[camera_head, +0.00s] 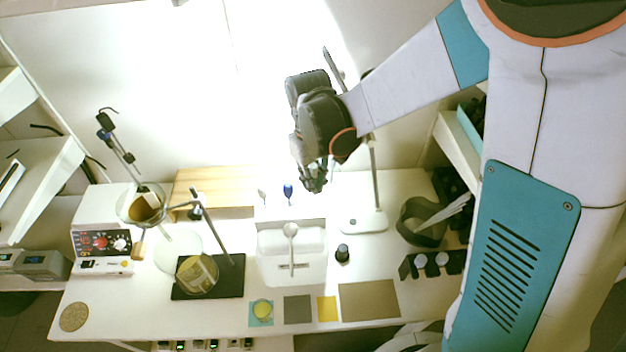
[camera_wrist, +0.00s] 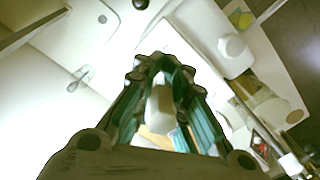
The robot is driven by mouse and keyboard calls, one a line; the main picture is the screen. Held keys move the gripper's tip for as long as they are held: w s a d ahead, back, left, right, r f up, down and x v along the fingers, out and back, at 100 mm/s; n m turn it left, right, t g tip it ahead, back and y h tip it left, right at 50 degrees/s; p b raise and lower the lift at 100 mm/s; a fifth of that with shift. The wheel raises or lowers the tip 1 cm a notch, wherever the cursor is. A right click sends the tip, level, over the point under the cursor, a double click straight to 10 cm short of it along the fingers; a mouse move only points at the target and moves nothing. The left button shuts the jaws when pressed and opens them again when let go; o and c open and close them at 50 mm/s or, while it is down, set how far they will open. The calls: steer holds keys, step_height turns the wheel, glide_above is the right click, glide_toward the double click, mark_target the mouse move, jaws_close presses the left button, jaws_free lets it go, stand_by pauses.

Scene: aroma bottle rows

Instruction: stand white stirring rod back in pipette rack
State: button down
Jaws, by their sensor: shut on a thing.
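My gripper (camera_head: 313,186) is above the back middle of the bench, pointing down. In the wrist view its fingers are closed around a pale white piece, seen nearly end-on, which I take for the white stirring rod (camera_wrist: 160,108). The rod's far end is hidden and I cannot make it out in the head view. Below and left of the gripper, a blue-topped dropper (camera_head: 288,190) and a paler one (camera_head: 262,197) stand upright at the back of a white block, probably the pipette rack (camera_head: 290,214). The gripper is apart from them.
A retort stand (camera_head: 362,221) rises just right of my gripper. A white scale (camera_head: 274,272) with a spoon-like piece, a small black jar (camera_head: 342,254) and a dark open container (camera_head: 420,222) stand nearby. A flask stand (camera_head: 222,285) is left. A wooden board (camera_head: 210,188) lies behind.

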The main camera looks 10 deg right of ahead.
mark_target(314, 204)
steer(key=shift+f+b, duration=0.3)
steer(key=shift+f+b, duration=0.35)
steer(key=shift+f+b, duration=1)
steer(key=shift+f, duration=0.1)
steer(key=shift+f+b, duration=0.3)
steer(key=shift+f, duration=0.05)
steer(key=shift+f+b, duration=0.45)
steer(key=shift+f, duration=0.05)
steer(key=c, duration=1.5)
jaws_free()
steer(key=shift+r, duration=0.1)
steer(key=shift+w+r+p, duration=0.15)
steer(key=shift+r+p, duration=1.45)
steer(key=shift+r, duration=0.85)
